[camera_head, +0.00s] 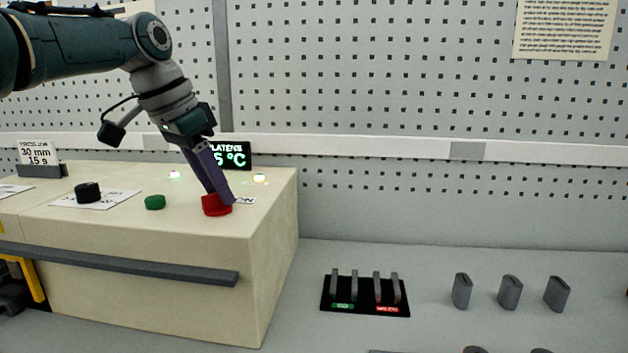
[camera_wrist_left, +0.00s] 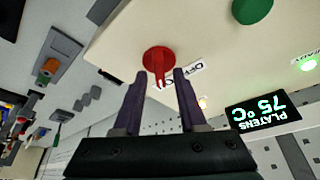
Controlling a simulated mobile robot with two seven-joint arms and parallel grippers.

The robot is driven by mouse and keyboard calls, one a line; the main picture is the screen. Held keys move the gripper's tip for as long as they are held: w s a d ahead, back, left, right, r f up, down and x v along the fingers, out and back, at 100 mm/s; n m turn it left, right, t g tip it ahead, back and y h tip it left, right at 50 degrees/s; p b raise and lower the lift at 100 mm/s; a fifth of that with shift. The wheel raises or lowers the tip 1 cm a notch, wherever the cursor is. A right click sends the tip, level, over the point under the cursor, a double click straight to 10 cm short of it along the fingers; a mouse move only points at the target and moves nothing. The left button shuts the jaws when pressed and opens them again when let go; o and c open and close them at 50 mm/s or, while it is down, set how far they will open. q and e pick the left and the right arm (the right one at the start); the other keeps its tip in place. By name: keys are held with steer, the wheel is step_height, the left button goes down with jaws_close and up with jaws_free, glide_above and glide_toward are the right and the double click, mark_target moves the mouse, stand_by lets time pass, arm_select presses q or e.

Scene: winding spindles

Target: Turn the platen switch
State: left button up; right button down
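The platen switch is a red round knob (camera_head: 215,206) with a raised grip bar, on the right front of the cream press top. It also shows in the left wrist view (camera_wrist_left: 158,58). My left gripper (camera_head: 227,198) points down at it from above. In the left wrist view my left gripper (camera_wrist_left: 160,76) is open, with its purple fingers apart and the bar in the gap between their tips. I cannot tell whether either finger touches it. A white label (camera_wrist_left: 191,72) beside the knob is partly covered. My right gripper is not in view.
A PLATENS display (camera_wrist_left: 264,113) reads 75 °C behind the knob. A green button (camera_head: 155,202) and a black knob (camera_head: 88,192) sit to the left. A grey bar (camera_head: 120,263) crosses the press front. A black rack (camera_head: 365,308) and several grey pieces (camera_head: 510,292) stand right.

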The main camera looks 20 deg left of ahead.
arm_select(q)
jaws_close()
stand_by(0.4)
